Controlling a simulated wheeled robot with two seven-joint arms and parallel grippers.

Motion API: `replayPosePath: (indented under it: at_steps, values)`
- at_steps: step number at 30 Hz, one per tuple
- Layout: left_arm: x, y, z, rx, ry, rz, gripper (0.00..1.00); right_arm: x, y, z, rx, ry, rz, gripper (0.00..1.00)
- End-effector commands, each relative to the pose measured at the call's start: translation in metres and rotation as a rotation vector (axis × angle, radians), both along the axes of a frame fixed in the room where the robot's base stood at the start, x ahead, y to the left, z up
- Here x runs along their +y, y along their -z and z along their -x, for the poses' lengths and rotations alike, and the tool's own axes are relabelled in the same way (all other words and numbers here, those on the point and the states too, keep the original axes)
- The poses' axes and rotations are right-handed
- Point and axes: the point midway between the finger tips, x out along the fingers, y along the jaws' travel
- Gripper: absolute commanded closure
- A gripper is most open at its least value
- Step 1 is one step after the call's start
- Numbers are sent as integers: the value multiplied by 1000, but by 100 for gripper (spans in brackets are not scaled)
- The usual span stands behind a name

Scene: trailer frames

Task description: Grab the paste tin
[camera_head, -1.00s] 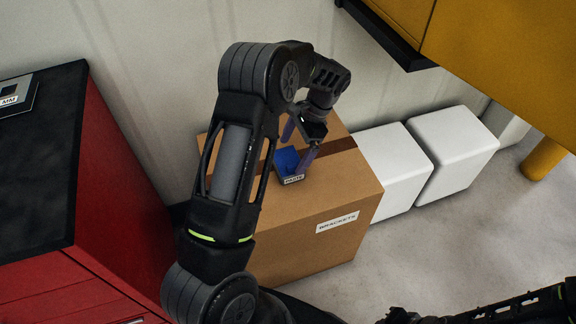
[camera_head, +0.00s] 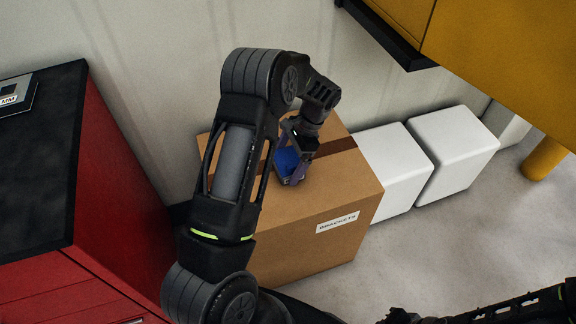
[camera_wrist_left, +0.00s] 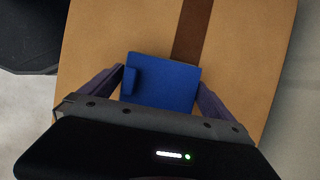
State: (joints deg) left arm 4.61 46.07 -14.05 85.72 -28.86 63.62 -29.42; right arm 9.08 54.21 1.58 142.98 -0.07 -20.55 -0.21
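The paste tin is a small blue open-topped tin (camera_head: 287,162) on top of a cardboard box. In the left wrist view the blue tin (camera_wrist_left: 165,84) lies between the two fingers. My left gripper (camera_head: 287,166) reaches down over it, with one finger on each side. In the wrist view the left gripper (camera_wrist_left: 161,78) looks open, its fingertips very close to the tin's sides; whether they touch is not clear. The tin's label is hidden now. My right arm shows at the lower right of the head view; its gripper's fingers cannot be made out.
The cardboard box (camera_head: 322,234), labelled BRACKETS, stands against a pale wall. White blocks (camera_head: 455,150) stand to its right. A red cabinet (camera_head: 115,215) with a dark top is at the left. A yellow cabinet (camera_head: 505,55) overhangs the upper right.

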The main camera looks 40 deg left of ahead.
Motion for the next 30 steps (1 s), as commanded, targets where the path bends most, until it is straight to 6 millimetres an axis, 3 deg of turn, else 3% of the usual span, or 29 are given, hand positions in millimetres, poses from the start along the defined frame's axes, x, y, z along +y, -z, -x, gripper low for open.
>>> replayPosePath:
  at_steps: [24,30]
  values:
    - [0,0,0,0,0,0,66,0,0,0,0,0,0,100]
    - [0,-1,0,-1,0,0,67,0,0,0,0,0,0,100]
